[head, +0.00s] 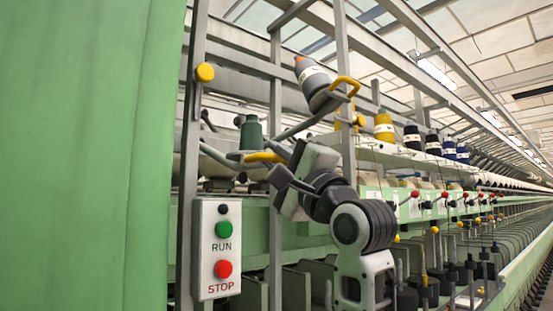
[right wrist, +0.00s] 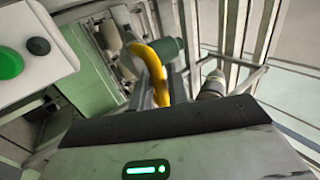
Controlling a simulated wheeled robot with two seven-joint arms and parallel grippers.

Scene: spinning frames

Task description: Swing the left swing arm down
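The left swing arm is a grey bar with a yellow handle (head: 262,157), and lies roughly level in the head view. A dark green bobbin (head: 250,134) stands beside the handle. My right gripper (head: 284,166) is at the right end of this handle. In the right wrist view the curved yellow handle (right wrist: 152,62) runs down between my right fingers (right wrist: 163,92), which sit close on both sides of it. The fingertips' contact is partly hidden. A second swing arm with a yellow handle (head: 347,84) and a grey bobbin (head: 316,84) is tilted up to the right. My left gripper is out of view.
A RUN/STOP box (head: 218,249) stands left of my right arm. Grey uprights (head: 276,90) flank the swing arms. A large green panel (head: 80,150) fills the left side. Rows of bobbins (head: 384,128) and spindles run off to the right.

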